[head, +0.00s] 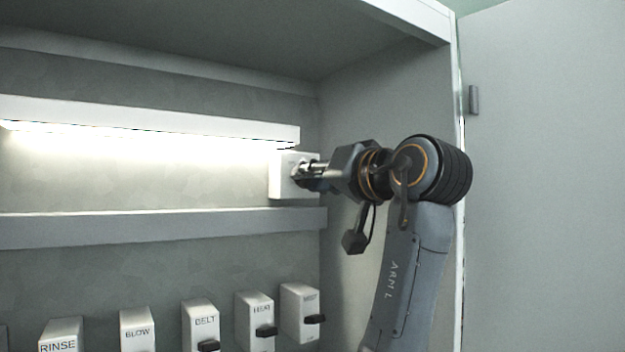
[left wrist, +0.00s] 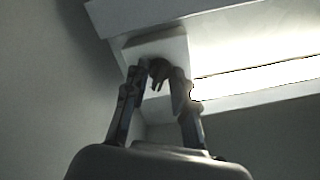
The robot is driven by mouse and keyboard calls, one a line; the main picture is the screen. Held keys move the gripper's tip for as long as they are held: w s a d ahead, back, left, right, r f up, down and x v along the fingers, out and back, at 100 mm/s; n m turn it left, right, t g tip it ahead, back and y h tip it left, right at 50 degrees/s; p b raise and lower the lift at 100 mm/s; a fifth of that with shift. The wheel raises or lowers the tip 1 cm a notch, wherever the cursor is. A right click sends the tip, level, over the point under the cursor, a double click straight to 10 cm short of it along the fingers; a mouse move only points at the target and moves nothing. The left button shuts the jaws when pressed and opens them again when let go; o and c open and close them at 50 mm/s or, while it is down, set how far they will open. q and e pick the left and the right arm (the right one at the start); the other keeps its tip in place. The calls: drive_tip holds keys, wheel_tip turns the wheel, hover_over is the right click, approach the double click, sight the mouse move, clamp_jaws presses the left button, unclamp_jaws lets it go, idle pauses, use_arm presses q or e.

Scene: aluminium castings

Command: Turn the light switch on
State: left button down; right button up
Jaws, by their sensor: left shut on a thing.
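The light switch is a white box (head: 282,180) at the right end of the lamp, on the back wall of the cabinet. It also shows in the left wrist view (left wrist: 150,47), with a small dark knob (left wrist: 158,70) on its face. My left gripper (head: 303,172) reaches it from the right, and its fingers are shut on the knob, largely hiding it. The lamp strip (head: 150,122) beside the switch glows white along its underside. My right gripper is in neither view.
A grey rail (head: 160,228) runs below the lamp. Several labelled switch boxes, among them BELT (head: 199,320) and HEAT (head: 254,310), stand in a row lower down. The cabinet's side wall (head: 385,110) and open door (head: 545,180) are at the right.

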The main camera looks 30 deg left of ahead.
use_arm(q)
drive_tip(key=shift+r, duration=0.15)
drive_tip(key=c, duration=1.4)
unclamp_jaws()
drive_tip(key=shift+d, duration=0.15)
drive_tip(key=v, duration=1.1)
drive_tip(key=shift+s+d, duration=0.15)
drive_tip(key=shift+d, duration=0.2)
